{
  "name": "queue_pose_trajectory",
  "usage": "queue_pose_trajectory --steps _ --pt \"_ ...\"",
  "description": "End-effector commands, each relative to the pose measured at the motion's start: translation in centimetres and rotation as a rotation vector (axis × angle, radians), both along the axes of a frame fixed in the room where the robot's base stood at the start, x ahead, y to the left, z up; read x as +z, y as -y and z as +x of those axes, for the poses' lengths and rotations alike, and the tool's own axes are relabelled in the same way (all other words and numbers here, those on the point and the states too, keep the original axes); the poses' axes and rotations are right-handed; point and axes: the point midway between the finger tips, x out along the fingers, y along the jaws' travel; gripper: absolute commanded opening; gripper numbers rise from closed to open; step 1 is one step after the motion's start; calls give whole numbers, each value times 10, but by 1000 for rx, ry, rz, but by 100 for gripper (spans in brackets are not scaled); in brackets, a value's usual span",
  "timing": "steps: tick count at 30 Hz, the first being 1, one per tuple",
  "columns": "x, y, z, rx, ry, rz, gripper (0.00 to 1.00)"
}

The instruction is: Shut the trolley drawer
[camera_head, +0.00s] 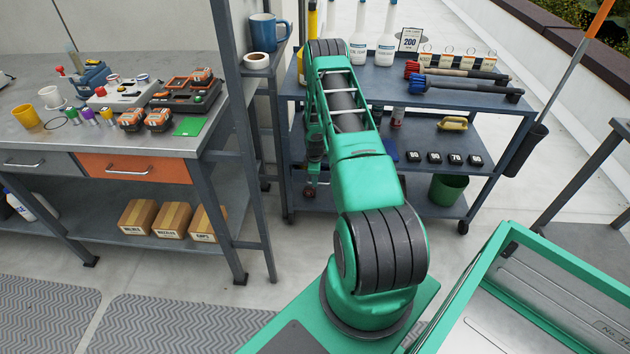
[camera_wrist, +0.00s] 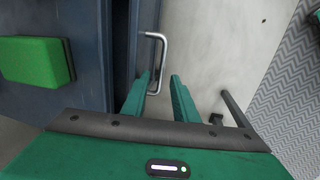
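The blue-grey trolley (camera_head: 500,107) stands at the back centre in the head view. My arm covers its left part, and I cannot make out its drawer there. In the wrist view a silver bar handle (camera_wrist: 163,46) sticks out to the right from a narrow blue-grey front (camera_wrist: 146,20), seen nearly edge-on. A dark gap lies between this front and the wide blue-grey panel (camera_wrist: 88,45) to its left. My gripper (camera_wrist: 161,80) is open. Its fingertips are at the handle's near end, and I cannot tell whether they touch it.
A green block-like thing (camera_wrist: 35,62) shows left of the handle. The workbench (camera_head: 180,142) with a closed-looking orange drawer (camera_head: 133,168) stands left of the trolley. A dark post (camera_head: 240,150) rises between them. A green-rimmed container (camera_head: 570,262) is at the front right.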

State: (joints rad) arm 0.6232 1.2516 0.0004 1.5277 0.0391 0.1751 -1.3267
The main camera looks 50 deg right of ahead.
Motion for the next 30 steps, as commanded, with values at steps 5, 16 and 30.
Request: queue_pose_trajectory --steps 5,16,30 --pt "-9 2 1 -1 0 -1 26" --pt "-10 1 1 -1 0 0 5" --pt "-9 1 1 -1 1 -1 0"
